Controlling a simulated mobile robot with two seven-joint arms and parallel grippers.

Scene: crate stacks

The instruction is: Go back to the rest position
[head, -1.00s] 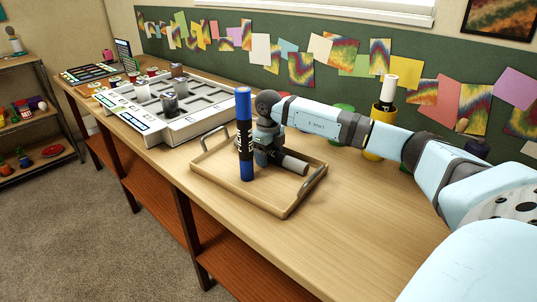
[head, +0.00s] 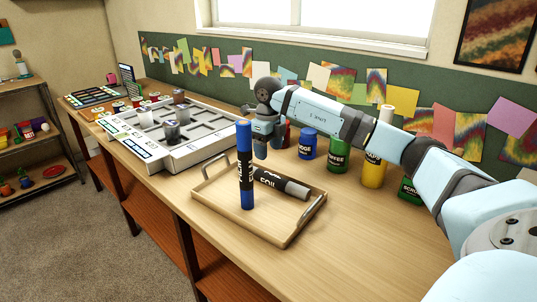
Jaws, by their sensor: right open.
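My right gripper (head: 268,150) is open and empty, pointing down above the table behind the wooden tray (head: 243,234). A red container (head: 287,135) shows partly just beyond it. In the tray a blue roll with a black "FILM" label (head: 245,185) stands upright. A black and grey "FOIL" roll (head: 284,184) lies on its side behind it, partly hidden by the blue roll. Both rolls are apart from the gripper. My left gripper is not in view.
A blue jar (head: 308,145), a green jar (head: 338,155), a yellow jar (head: 373,172) and a dark green one (head: 408,190) stand along the back, near my right arm. A white compartment rack (head: 187,153) stands left of the tray. The table's front right is clear.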

